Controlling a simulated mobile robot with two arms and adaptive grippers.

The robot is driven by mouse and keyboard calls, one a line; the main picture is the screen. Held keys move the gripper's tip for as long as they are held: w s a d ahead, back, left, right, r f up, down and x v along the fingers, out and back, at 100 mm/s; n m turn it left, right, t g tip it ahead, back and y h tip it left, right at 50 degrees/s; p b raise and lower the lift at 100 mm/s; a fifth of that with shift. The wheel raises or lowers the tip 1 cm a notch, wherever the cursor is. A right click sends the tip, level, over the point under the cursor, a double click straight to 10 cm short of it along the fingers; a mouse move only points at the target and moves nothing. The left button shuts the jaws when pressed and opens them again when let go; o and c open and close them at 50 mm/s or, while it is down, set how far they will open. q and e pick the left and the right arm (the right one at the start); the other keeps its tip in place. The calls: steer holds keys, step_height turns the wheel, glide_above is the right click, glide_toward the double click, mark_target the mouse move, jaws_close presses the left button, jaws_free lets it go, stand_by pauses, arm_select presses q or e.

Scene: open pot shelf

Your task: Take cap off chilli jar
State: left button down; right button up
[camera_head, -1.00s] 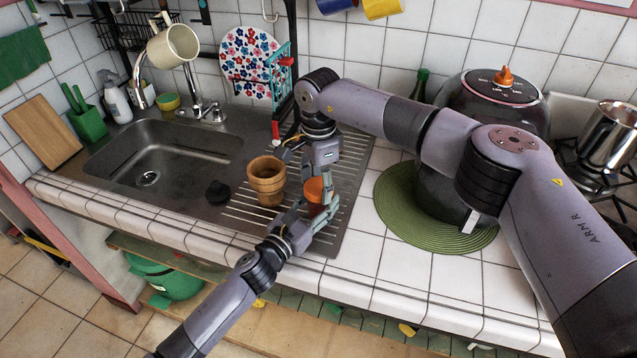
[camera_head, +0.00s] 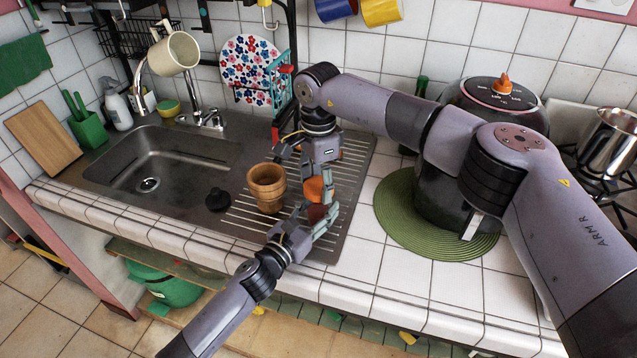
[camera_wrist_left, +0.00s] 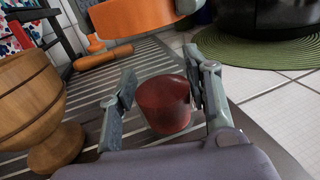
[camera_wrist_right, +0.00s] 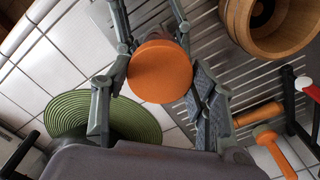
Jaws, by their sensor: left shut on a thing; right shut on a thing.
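The chilli jar (camera_wrist_left: 165,108) is a small dark-red jar standing over the ribbed drainboard. My left gripper (camera_head: 318,219) is shut around it, with one finger on each side in the left wrist view. The round orange cap (camera_wrist_right: 160,72) sits between the fingers of my right gripper (camera_head: 312,172), which is shut on it. In the left wrist view the cap (camera_wrist_left: 135,18) is apart from the jar, above and behind it, with drainboard showing between them. The head view partly hides jar and cap behind the fingers.
A wooden mortar (camera_head: 266,187) stands close left of the grippers. A wooden pestle (camera_wrist_left: 103,57) lies on the drainboard (camera_head: 245,219). A black stopper (camera_head: 217,198) sits near the sink (camera_head: 165,165). A green round mat (camera_head: 400,215) under a dark cooker (camera_head: 448,195) is to the right.

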mark_target(319, 185)
step_height(319, 185, up, 4)
steer(key=shift+f, duration=0.15)
arm_select(q)
steer(key=c, duration=0.8)
jaws_free()
steer(key=shift+o, duration=0.2)
